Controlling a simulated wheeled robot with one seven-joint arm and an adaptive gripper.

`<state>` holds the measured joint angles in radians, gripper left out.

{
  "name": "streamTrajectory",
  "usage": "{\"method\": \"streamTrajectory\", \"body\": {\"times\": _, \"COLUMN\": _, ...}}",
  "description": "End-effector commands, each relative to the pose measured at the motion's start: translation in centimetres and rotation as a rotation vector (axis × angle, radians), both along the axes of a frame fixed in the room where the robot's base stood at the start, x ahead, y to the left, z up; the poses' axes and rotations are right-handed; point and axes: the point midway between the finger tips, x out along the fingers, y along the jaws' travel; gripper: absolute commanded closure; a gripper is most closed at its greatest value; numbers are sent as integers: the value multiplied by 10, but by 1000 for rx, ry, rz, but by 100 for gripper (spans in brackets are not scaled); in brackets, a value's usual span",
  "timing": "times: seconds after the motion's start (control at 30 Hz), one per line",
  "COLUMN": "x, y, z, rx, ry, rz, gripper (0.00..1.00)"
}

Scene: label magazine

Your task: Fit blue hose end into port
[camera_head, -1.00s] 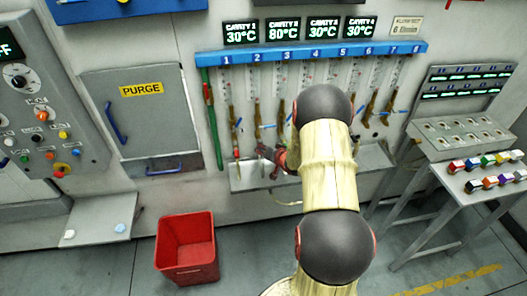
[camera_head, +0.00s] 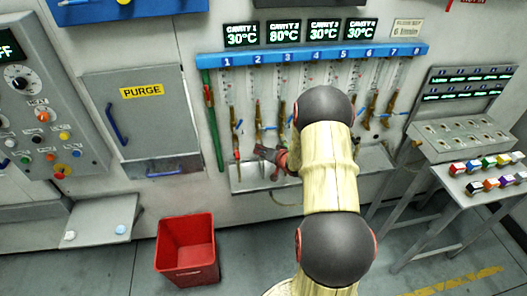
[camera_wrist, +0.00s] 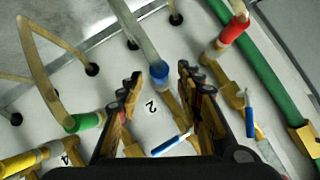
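The blue hose end (camera_wrist: 158,72) is a blue collar on a clear grey hose, in the wrist view. It sits at the tip of a brass fitting (camera_wrist: 172,100) by the number 2; I cannot tell whether it is seated or only overlaps. My gripper (camera_wrist: 160,74) is open, with its fingers apart on either side of the blue collar and gaps showing. In the head view my gripper (camera_head: 268,153) is low at the manifold panel near column 2, partly hidden by my arm.
Nearby are a red hose end (camera_wrist: 236,28), a green one (camera_wrist: 86,122) and a yellow one (camera_wrist: 18,164), each by brass fittings. A blue valve lever (camera_wrist: 172,143) lies below. A green pipe (camera_wrist: 262,70) runs at right. A red bin (camera_head: 187,250) stands on the floor.

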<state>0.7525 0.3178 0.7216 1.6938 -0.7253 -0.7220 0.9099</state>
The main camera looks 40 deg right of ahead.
Motion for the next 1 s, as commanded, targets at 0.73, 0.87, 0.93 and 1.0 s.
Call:
{"method": "streamTrajectory", "body": {"times": 0.73, "x": -96, "y": 21, "z": 56, "rx": -1, "ry": -1, "rz": -1, "gripper": 64}}
{"method": "streamTrajectory", "body": {"times": 0.87, "x": -98, "y": 22, "z": 57, "rx": 0, "ry": -1, "rz": 0, "gripper": 64}}
{"method": "streamTrajectory", "body": {"times": 0.93, "x": -98, "y": 22, "z": 57, "rx": 0, "ry": -1, "rz": 0, "gripper": 64}}
{"method": "streamTrajectory", "body": {"times": 1.0, "x": -98, "y": 22, "z": 57, "rx": 0, "ry": -1, "rz": 0, "gripper": 64}}
